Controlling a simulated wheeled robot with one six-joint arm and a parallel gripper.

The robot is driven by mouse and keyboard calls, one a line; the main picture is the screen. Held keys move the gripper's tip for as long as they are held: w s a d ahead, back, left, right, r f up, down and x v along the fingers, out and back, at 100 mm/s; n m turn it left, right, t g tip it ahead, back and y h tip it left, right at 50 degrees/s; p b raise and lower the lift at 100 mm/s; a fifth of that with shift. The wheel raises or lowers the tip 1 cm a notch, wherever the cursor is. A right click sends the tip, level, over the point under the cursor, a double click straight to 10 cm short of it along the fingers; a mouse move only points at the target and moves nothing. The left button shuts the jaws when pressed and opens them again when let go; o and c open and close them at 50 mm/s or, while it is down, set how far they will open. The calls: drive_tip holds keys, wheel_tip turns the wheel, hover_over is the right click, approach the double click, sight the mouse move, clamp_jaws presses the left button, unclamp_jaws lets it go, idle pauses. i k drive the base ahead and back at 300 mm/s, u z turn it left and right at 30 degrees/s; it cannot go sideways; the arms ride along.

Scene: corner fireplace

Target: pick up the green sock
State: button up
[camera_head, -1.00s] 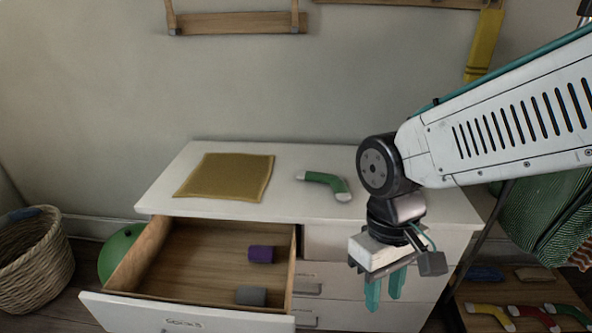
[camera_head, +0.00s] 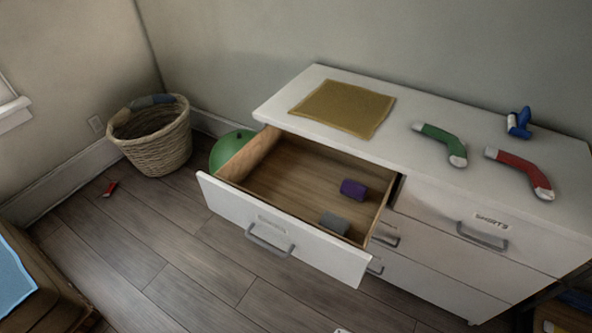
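The green sock (camera_head: 441,143) lies on top of the white dresser (camera_head: 464,195), right of the yellow-brown cloth. It is bent, with pale grey-white ends. A red sock (camera_head: 520,171) of like shape lies to its right on the same top. My gripper is not in view now, so its state cannot be seen. Nothing covers the green sock.
A drawer (camera_head: 271,232) stands pulled out at the left, holding a purple roll (camera_head: 353,189) and a grey roll (camera_head: 334,223). A yellow-brown cloth (camera_head: 342,107) and a blue item (camera_head: 518,123) are on the dresser top. A wicker basket (camera_head: 152,142) stands at the left. Floor in front is partly clear.

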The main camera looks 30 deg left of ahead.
sight(458, 158)
drive_tip(key=k, duration=0.5)
drive_tip(key=u, duration=0.05)
drive_tip(key=i, duration=0.7)
drive_tip(key=z, duration=1.05)
drive_tip(key=i, duration=0.6)
drive_tip(key=u, duration=0.05)
